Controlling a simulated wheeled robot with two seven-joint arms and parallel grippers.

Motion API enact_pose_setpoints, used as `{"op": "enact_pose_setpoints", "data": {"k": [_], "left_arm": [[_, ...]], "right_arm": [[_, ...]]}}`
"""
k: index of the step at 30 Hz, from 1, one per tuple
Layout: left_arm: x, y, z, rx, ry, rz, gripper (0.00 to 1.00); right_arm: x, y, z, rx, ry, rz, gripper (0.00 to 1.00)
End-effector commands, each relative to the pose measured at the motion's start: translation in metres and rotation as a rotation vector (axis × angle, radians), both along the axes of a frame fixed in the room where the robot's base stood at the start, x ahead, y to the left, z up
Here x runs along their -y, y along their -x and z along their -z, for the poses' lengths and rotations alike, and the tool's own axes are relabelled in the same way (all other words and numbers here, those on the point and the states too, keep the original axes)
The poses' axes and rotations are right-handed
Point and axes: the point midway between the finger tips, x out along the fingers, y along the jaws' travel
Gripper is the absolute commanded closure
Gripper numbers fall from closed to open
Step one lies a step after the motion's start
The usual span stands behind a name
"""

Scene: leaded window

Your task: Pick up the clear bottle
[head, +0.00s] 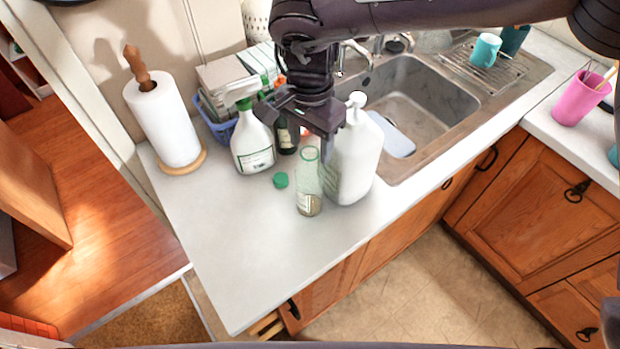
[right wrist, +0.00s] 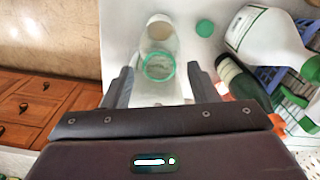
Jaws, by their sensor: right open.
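The clear bottle (head: 309,190) stands upright on the white counter, uncapped, with a greenish neck and a label near its base. My right gripper (head: 318,128) is above and behind it in the head view, open and empty. In the right wrist view the clear bottle (right wrist: 160,48) shows its round green-rimmed mouth just beyond the open fingers (right wrist: 162,85), about midway between them. The fingers appear apart from the bottle. A green cap (head: 281,180) lies on the counter beside it. My left gripper is not in view.
A white pump bottle (head: 358,160) stands close on the clear bottle's right. A spray bottle (head: 251,142), a dark bottle (head: 286,137) and a blue basket (head: 215,128) are behind left. A paper towel roll (head: 165,120) stands farther left. The sink (head: 430,95) is right. The front-left counter is free.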

Motion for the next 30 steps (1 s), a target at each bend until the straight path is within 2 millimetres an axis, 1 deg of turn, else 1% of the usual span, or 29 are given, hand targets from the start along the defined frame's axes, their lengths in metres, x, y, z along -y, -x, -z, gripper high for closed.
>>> {"op": "enact_pose_setpoints", "data": {"k": [1, 3, 6, 15, 18, 19, 30], "left_arm": [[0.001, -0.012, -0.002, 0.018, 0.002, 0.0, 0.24], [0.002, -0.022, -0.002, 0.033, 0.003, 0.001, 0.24], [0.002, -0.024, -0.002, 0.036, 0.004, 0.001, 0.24], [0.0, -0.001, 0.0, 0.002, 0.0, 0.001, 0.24], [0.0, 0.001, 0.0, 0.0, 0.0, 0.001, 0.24], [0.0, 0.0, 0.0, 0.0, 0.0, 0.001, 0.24], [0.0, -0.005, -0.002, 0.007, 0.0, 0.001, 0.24]], "right_arm": [[0.0, 0.0, 0.001, 0.001, -0.001, -0.001, 0.46], [0.0, 0.0, 0.001, 0.001, -0.001, -0.001, 0.46], [0.0, 0.0, 0.001, 0.001, -0.001, -0.001, 0.46], [0.0, 0.0, 0.001, 0.001, -0.001, -0.001, 0.86], [0.0, 0.0, 0.001, 0.001, 0.0, -0.001, 0.99], [0.0, 0.0, 0.001, 0.001, -0.001, 0.0, 1.0], [-0.002, 0.001, -0.001, 0.001, -0.001, 0.0, 1.0]]}}
